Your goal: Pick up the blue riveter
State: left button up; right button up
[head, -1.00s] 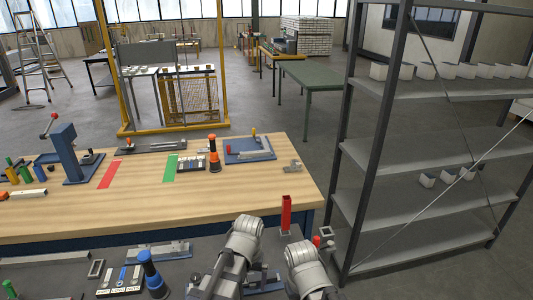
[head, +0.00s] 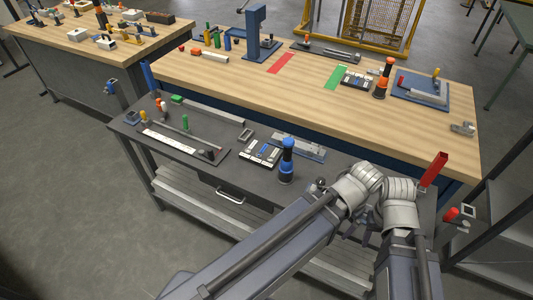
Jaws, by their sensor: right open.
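The blue riveter (head: 287,162), with a blue top, black body and blue collar, stands upright on the dark lower bench (head: 214,174), right of the middle of the head view. My right gripper (head: 355,226) shows only in small part between my grey arm links, right of and nearer than the riveter. It is open and apart from the riveter; its fingertips are largely hidden. My left gripper is not in view.
A black tray of small parts (head: 260,152) and a metal fixture (head: 298,146) lie close to the riveter. An orange riveter (head: 382,78) stands on the wooden bench (head: 215,80) behind. A red upright bar (head: 433,168) rises beside my arm. Shelving stands at right.

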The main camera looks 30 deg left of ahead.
aim_at(285, 167)
jog(key=u, duration=0.9)
